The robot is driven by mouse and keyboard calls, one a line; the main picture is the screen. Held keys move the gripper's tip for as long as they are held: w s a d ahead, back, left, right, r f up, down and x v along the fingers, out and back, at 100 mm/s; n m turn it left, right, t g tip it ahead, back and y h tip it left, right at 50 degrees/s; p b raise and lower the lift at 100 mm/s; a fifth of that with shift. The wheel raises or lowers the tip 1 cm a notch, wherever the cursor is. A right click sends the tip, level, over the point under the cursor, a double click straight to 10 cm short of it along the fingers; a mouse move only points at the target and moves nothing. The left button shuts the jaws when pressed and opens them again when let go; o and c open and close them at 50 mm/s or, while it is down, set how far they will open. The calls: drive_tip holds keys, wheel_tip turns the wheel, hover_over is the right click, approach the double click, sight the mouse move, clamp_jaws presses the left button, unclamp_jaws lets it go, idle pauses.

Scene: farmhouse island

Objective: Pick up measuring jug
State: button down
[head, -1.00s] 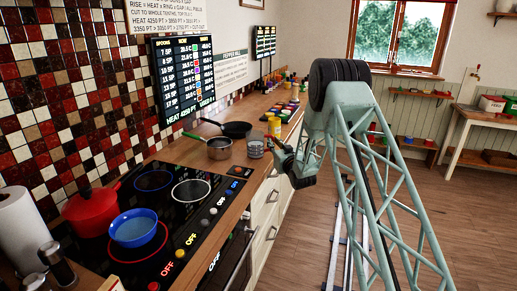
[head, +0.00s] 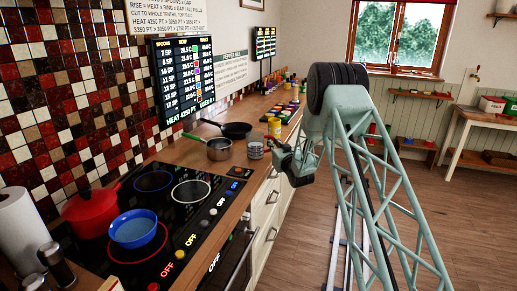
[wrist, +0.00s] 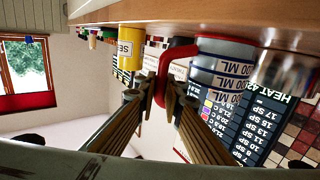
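The measuring jug (head: 255,150) stands on the wooden counter right of the hob, clear with dark bands. In the wrist view the jug (wrist: 222,62) shows at the upper right with "ML" markings and a red handle (wrist: 178,50). My gripper (head: 280,148) is at the jug's right side in the head view and hides the handle there. In the wrist view my gripper (wrist: 162,88) has its fingertips close on both sides of the red handle, with little or no gap. The jug appears to rest on the counter.
A steel saucepan (head: 219,149) and a dark frying pan (head: 236,129) stand left of and behind the jug.

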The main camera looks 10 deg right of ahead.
drive_tip(key=shift+r, duration=0.2)
idle(0.3)
drive_tip(key=shift+r, duration=0.45)
wheel_tip(320, 180, up, 3)
drive_tip(key=shift+f+p, duration=0.15)
drive_tip(key=shift+p, duration=0.3)
drive_tip(key=s+d, duration=0.3)
drive_tip(key=d, duration=0.4)
drive_tip(key=s+d+r+p, duration=0.1)
drive_tip(key=s+d, duration=0.3)
drive_tip(key=d, duration=0.3)
drive_tip(key=shift+s, duration=0.25)
drive_tip(key=c, duration=3.3)
unclamp_jaws()
clamp_jaws()
